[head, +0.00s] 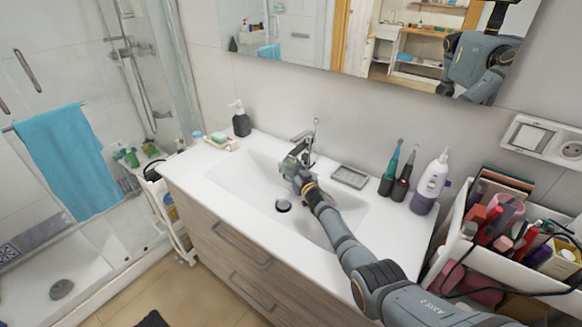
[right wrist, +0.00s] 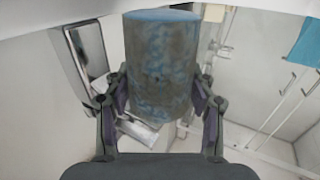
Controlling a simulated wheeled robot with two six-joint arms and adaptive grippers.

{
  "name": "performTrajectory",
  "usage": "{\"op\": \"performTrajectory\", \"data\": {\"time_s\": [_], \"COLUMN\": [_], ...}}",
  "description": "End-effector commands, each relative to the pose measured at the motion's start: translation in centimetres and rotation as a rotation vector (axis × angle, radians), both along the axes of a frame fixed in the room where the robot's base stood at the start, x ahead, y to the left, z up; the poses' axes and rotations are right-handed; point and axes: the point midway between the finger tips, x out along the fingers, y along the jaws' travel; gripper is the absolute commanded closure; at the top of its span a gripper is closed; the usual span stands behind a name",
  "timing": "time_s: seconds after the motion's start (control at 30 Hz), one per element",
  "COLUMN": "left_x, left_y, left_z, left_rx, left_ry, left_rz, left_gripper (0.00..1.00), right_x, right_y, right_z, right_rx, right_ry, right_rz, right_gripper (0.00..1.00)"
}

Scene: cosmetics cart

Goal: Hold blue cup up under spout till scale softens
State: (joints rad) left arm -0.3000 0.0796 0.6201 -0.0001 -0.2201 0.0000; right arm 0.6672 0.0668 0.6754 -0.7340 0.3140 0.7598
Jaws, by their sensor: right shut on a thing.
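My right gripper (head: 292,170) reaches over the white sink basin (head: 235,180), just below and in front of the chrome tap (head: 303,146). It is shut on the blue cup, which is small and mostly hidden in the head view. In the right wrist view the cup (right wrist: 162,70) sits between the two fingers (right wrist: 162,95), its blue wall covered with blotchy grey-brown scale. Its inside is hidden, and I cannot tell whether water runs into it. My left gripper is not in view.
A soap dish (head: 222,143) and dark dispenser (head: 241,122) stand behind the basin at left. A grey tray (head: 349,177), two electric toothbrushes (head: 396,175) and a white-purple water flosser (head: 430,183) stand at right. A crowded cosmetics cart (head: 510,250) is beside the counter.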

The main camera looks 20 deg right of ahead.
Motion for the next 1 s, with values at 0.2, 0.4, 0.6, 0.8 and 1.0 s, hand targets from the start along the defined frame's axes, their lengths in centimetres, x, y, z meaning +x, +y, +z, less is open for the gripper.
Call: {"op": "performTrajectory", "data": {"time_s": [0.2,0.4,0.6,0.8,1.0], "left_x": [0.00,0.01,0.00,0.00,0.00], "left_y": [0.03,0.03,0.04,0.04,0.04], "left_z": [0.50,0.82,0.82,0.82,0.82], "left_rx": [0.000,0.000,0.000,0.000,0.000], "left_ry": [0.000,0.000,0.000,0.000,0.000], "left_rz": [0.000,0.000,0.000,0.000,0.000], "left_gripper": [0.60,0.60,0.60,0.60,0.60], "right_x": [0.03,0.03,0.04,0.05,0.06], "right_y": [0.02,0.02,0.02,0.01,0.00], "right_z": [0.58,0.89,0.91,0.96,1.00], "right_rx": [0.000,0.000,0.001,0.000,0.000], "right_ry": [-0.002,-0.002,-0.003,-0.003,-0.004], "right_rz": [0.001,0.001,0.001,0.001,0.001], "right_gripper": [0.84,0.84,0.84,0.84,0.84]}}
